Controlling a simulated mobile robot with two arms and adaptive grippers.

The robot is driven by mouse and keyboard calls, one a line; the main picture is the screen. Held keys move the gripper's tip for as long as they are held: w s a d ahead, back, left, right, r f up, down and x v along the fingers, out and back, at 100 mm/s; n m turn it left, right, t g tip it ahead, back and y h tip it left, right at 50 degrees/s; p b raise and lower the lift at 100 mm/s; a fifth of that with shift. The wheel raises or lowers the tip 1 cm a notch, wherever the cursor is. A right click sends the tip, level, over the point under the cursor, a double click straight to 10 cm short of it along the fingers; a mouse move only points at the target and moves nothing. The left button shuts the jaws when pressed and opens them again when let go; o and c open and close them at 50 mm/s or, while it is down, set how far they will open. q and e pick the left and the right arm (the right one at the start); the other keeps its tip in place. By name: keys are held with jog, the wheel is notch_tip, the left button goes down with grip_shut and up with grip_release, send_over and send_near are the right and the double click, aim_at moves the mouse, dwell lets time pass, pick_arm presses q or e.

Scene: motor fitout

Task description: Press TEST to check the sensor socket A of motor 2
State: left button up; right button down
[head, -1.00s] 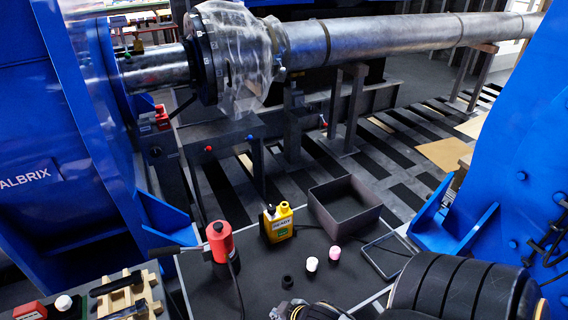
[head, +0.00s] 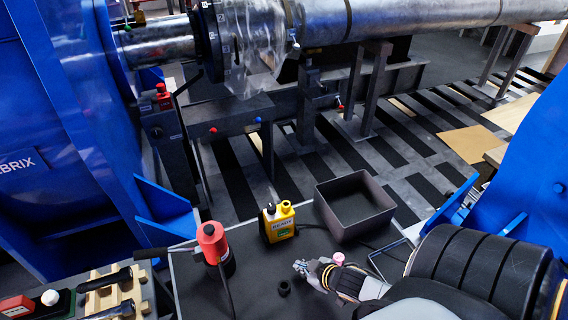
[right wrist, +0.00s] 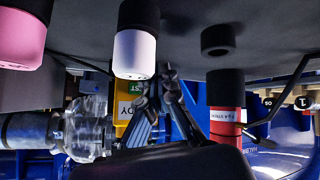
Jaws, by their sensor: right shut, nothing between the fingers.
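The yellow tester (head: 278,224) stands upright on the dark bench, with a small display and a green label on its front. In the right wrist view the tester (right wrist: 124,112) is partly hidden behind my fingers, and its green TEST patch (right wrist: 134,88) shows beside them. My right gripper (head: 301,267) is low over the bench, in front of the tester and apart from it in the head view. Its fingers (right wrist: 167,82) are shut and empty. Blue motor housings (head: 60,140) stand at the left and right. I cannot make out sensor socket A. My left gripper is not in view.
An open grey bin (head: 355,225) stands right of the tester, and a red tool (head: 213,245) stands left. A pink piece (head: 338,258), a white piece (right wrist: 135,52) and a black ring (head: 283,288) are close to my right gripper. A wooden rack (head: 115,295) is lower left.

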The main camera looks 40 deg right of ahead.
aim_at(283, 233)
jog(key=shift+w+d+f+b, duration=0.2)
jog(key=shift+w+b, duration=0.1)
jog(key=shift+w, duration=0.2)
jog(key=w+b, duration=0.1)
jog(key=w, duration=0.1)
jog(key=w+d+b, duration=0.1)
jog(key=w, duration=0.1)
jog(key=w+d, duration=0.1)
jog(key=w, duration=0.1)
jog(key=shift+w+r+b, duration=0.1)
jog(key=shift+b, duration=0.3)
jog(key=shift+w+d, duration=0.15)
jog(key=shift+w, duration=0.4)
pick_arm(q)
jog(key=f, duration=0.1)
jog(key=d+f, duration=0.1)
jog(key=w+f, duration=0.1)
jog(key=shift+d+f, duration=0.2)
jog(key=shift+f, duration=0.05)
pick_arm(e)
jog(key=shift+w, duration=0.1)
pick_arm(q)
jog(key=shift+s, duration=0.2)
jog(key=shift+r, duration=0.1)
pick_arm(e)
jog(key=shift+w+d+r, duration=0.1)
jog(key=shift+w, duration=0.05)
jog(key=shift+w, duration=0.15)
jog(key=shift+w+d, duration=0.1)
